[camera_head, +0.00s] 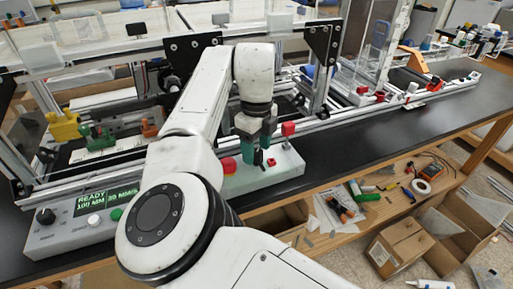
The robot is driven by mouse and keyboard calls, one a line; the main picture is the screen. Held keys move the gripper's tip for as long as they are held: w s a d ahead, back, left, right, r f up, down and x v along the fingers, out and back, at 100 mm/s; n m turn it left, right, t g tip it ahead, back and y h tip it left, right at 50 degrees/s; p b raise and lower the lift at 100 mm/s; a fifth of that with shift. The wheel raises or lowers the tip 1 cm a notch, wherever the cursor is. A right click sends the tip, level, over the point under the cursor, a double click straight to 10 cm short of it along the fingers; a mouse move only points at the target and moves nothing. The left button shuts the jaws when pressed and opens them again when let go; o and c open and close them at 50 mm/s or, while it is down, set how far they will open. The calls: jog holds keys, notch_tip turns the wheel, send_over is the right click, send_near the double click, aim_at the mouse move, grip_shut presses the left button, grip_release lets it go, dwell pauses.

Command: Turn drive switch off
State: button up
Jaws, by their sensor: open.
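A grey control box (285,172) stands at the front edge of the dark bench. It carries a round red button (228,165) and a small red part (271,162) that may be the drive switch; its position is too small to tell. My gripper (257,157) points down over this box, with teal fingers open and nothing seen between them. The small red part is just right of the fingertips; contact cannot be told. My arm hides the left part of the box.
A panel (66,234) at left shows a READY display (100,200), a black knob (46,216), a white button (95,220) and a green button (116,214). Aluminium rails and clear guards stand behind. Bare bench (370,135) lies to the right, above a shelf with tools.

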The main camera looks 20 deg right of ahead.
jog(key=shift+f, duration=0.5)
jog(key=c, duration=1)
